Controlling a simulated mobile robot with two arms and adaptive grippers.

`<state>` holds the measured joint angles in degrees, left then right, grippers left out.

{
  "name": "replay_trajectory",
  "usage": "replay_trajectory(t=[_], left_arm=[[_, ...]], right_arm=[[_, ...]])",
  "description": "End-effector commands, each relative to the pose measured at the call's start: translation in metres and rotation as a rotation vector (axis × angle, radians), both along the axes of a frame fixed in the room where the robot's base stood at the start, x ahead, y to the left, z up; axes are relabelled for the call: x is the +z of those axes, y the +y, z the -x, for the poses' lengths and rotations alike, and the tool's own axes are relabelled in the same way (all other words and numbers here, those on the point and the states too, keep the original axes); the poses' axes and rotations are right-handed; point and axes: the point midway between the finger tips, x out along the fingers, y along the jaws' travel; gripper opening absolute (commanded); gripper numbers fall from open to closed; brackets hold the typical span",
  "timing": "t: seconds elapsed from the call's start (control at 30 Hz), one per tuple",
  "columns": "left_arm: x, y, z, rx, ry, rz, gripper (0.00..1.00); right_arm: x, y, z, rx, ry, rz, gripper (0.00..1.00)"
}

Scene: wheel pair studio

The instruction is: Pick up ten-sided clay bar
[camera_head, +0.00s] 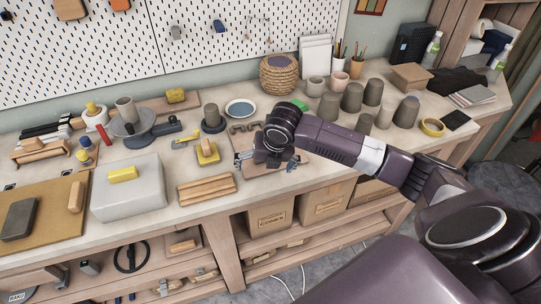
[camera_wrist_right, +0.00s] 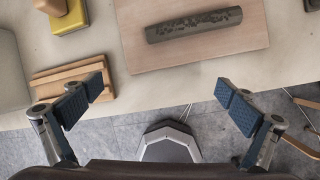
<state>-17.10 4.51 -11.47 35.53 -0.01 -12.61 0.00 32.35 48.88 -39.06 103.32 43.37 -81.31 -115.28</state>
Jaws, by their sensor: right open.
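A dark grey clay bar (camera_wrist_right: 193,25) with a rough, mottled side lies on a pale wooden board (camera_wrist_right: 150,57) in the right wrist view. It lies nearly level across the picture, tilted slightly. I cannot count its sides. My right gripper (camera_wrist_right: 160,93) is open and empty. Its two blue-padded fingers are wide apart, and the bar lies beyond their tips, untouched. In the head view my right gripper (camera_head: 264,162) hangs over the board by the table's front edge and hides the bar. My left gripper is not in view.
Boxes (camera_head: 269,219) fill the shelf below.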

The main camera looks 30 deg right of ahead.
Motion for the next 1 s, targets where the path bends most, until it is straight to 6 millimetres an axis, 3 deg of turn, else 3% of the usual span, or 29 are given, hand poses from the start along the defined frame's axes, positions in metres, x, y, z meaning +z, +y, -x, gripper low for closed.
replay_trajectory(t=[0.03,0.1,0.3,1.0], left_arm=[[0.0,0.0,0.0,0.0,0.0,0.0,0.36],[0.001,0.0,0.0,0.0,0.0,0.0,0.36],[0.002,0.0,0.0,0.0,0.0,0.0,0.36],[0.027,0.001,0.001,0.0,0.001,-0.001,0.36]], right_arm=[[0.016,-0.021,-0.01,0.056,-0.004,0.051,1.0],[0.029,-0.039,-0.017,0.131,0.001,0.1,1.0],[0.046,-0.063,-0.024,0.232,0.013,0.162,1.0],[-0.018,-0.071,-0.057,0.24,0.012,0.164,1.0]])
